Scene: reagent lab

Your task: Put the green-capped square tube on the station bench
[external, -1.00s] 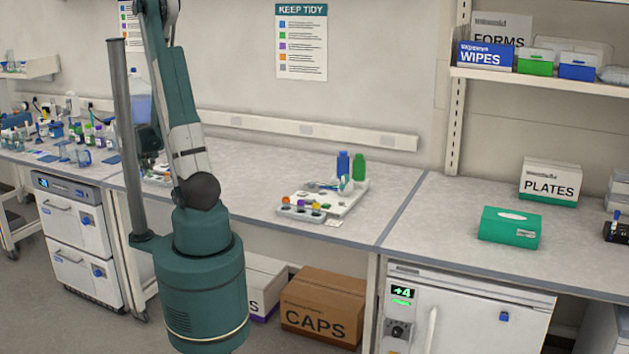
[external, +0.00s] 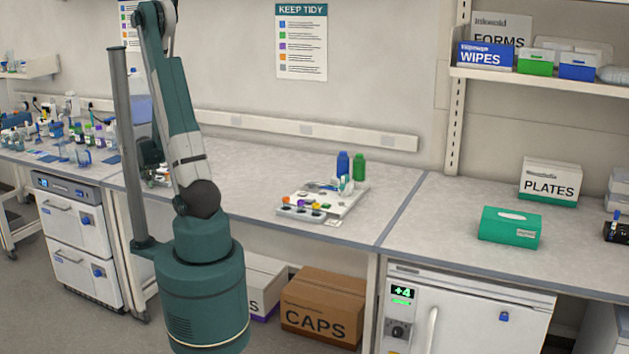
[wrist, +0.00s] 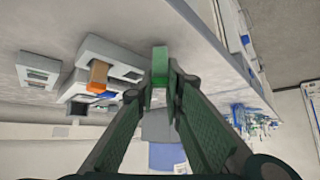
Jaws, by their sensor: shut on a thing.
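My gripper (wrist: 161,88) is shut on the green-capped square tube (wrist: 160,62), which sits between the fingertips in the wrist view. Its green end shows; the rest is hidden by the fingers. In the external view my arm stands in front of the long grey bench (external: 250,175), and the gripper and tube are mostly hidden behind it. I cannot tell which part of the bench is the station bench.
A white tray (external: 350,203) with coloured caps stands on the bench, with blue (external: 343,165) and green bottles (external: 359,167) behind. An orange-capped item (wrist: 98,78) sits in a pale rack in the wrist view. Bench between arm and tray is clear.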

